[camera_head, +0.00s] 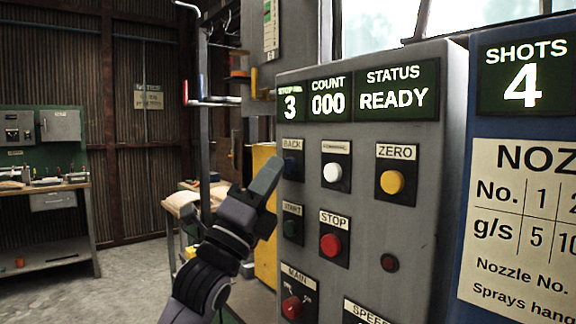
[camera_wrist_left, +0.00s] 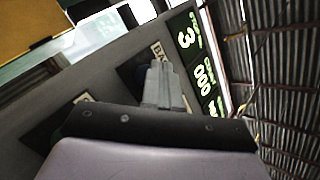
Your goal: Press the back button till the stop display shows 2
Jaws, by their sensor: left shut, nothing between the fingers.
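The grey control panel (camera_head: 369,215) fills the right middle of the head view. Its stop display (camera_head: 290,103) reads 3, and the 3 also shows on the display in the left wrist view (camera_wrist_left: 186,38). The blue back button (camera_head: 291,167) sits under the BACK label, partly hidden by my left gripper (camera_head: 267,178). The left gripper is shut and empty, its fingertips at or just in front of the back button. I cannot tell whether they touch it. In the left wrist view the shut fingers (camera_wrist_left: 162,85) cover the button. My right gripper is not in view.
A white button (camera_head: 333,172), a yellow zero button (camera_head: 391,182), a green start button (camera_head: 291,228) and a red stop button (camera_head: 330,244) sit close by. The count display (camera_head: 328,103) reads 000 and the status display (camera_head: 392,96) reads READY. A workbench (camera_head: 45,190) stands far left.

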